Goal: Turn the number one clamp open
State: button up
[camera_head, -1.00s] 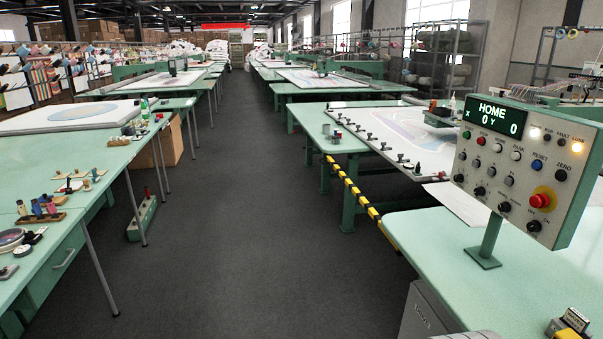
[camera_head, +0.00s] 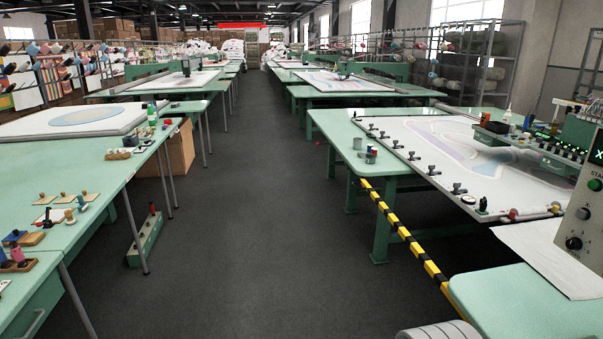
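A row of several small black clamps lies along the aisle-side edge of the white tufting frame (camera_head: 425,182) on the right-hand green table. The nearest clear ones are a clamp at the front corner (camera_head: 483,204) and one behind it (camera_head: 458,189). Others run back along the edge, such as a middle clamp (camera_head: 414,155) and a far clamp (camera_head: 371,126). No number is readable, so I cannot tell which is number one or how each is turned. My gripper is not in view.
A control panel (camera_head: 585,215) is cut off at the right. Yellow-black striped edging (camera_head: 405,235) borders the aisle. Small cups (camera_head: 368,153) stand on the right table (camera_head: 340,130). A green box (camera_head: 147,240) stands under the left table (camera_head: 110,180). The dark aisle floor (camera_head: 250,220) is clear.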

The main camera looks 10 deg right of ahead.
aim_at(456, 186)
jog(key=i, duration=1.4)
jog(key=i+z, duration=0.4)
jog(key=i, duration=0.25)
jog(key=i+j+z, duration=0.25)
jog(key=i+z, duration=0.15)
jog(key=i, duration=0.2)
jog(key=i+l+z, duration=0.1)
jog(key=z, duration=0.3)
jog(key=i+z, duration=0.45)
jog(key=z, duration=0.3)
jog(key=i+z, duration=0.15)
jog(key=z, duration=0.2)
jog(key=i+z, duration=0.35)
jog(key=k+j, duration=0.05)
